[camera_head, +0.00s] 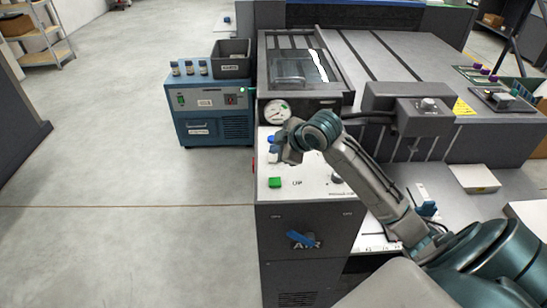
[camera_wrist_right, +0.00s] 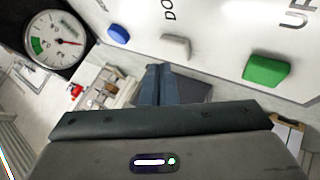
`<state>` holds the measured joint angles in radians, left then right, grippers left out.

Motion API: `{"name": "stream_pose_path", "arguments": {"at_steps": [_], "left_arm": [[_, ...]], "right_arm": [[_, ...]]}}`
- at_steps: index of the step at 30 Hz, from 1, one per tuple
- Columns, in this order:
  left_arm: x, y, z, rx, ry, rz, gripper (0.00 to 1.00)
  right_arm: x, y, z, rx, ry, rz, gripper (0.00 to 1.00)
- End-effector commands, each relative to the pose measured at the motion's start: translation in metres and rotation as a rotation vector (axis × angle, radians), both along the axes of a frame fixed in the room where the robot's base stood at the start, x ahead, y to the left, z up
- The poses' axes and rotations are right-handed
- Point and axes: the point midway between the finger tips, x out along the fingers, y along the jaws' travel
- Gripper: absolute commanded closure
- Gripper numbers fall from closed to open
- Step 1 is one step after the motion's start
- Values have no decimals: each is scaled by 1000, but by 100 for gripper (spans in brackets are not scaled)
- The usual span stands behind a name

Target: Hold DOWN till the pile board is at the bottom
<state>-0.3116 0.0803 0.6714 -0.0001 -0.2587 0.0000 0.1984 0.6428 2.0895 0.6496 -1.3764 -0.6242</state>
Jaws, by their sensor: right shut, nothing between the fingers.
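A white control panel (camera_head: 300,184) has a green button (camera_head: 275,182) beside a label reading UP. The right wrist view shows the blue button (camera_wrist_right: 118,34), a pale grey button (camera_wrist_right: 175,45) and the green button (camera_wrist_right: 265,70). The right fingers (camera_wrist_right: 160,72) are shut and empty, close to the grey button; contact is unclear. The left gripper is out of view. I cannot single out the pile board.
A round gauge (camera_head: 276,111) sits above the panel. A blue cabinet (camera_head: 212,110) with a dark bin (camera_head: 231,57) and small bottles stands to the left. A grey control box (camera_head: 408,104) juts out to the right. The floor (camera_head: 120,220) at left is clear.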

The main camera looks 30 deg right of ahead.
Motion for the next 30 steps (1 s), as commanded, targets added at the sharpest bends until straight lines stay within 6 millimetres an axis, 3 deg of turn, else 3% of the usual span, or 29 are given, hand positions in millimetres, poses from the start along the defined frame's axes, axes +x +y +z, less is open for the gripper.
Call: {"name": "stream_pose_path", "arguments": {"at_steps": [30], "left_arm": [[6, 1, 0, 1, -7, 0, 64]], "right_arm": [[0, 0, 0, 0, 0, 0, 100]]}}
